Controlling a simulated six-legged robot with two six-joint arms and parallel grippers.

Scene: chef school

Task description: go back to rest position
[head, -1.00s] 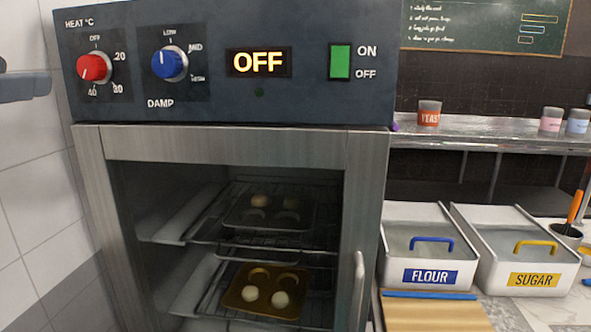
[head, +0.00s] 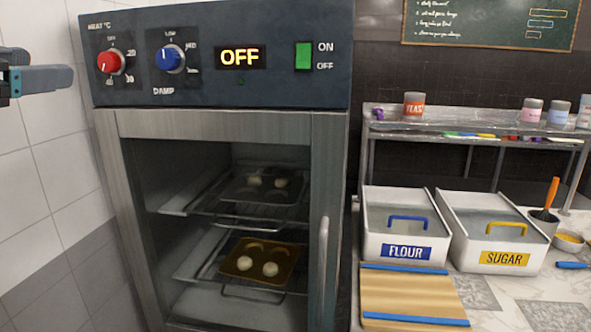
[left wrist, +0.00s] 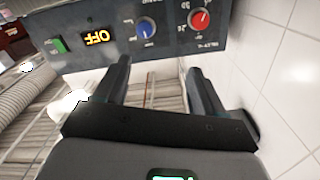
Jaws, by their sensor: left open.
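My left gripper (head: 62,79) reaches in from the left edge of the head view, beside the proofing cabinet's control panel and apart from it. In the left wrist view its two fingers (left wrist: 158,85) are spread with nothing between them, and the panel shows upside down behind them. The cabinet (head: 225,124) has a red heat knob (head: 111,62), a blue damp knob (head: 170,58), a lit OFF display (head: 240,56) and a green switch (head: 303,56). My right gripper is not in view.
Inside the cabinet, an upper dark tray (head: 245,192) and a lower brown tray (head: 240,262) hold pale dough balls. At right, the flour bin (head: 376,240), sugar bin (head: 462,250) and a wooden board (head: 412,291) sit on the counter. A tiled wall (head: 60,180) bounds the left.

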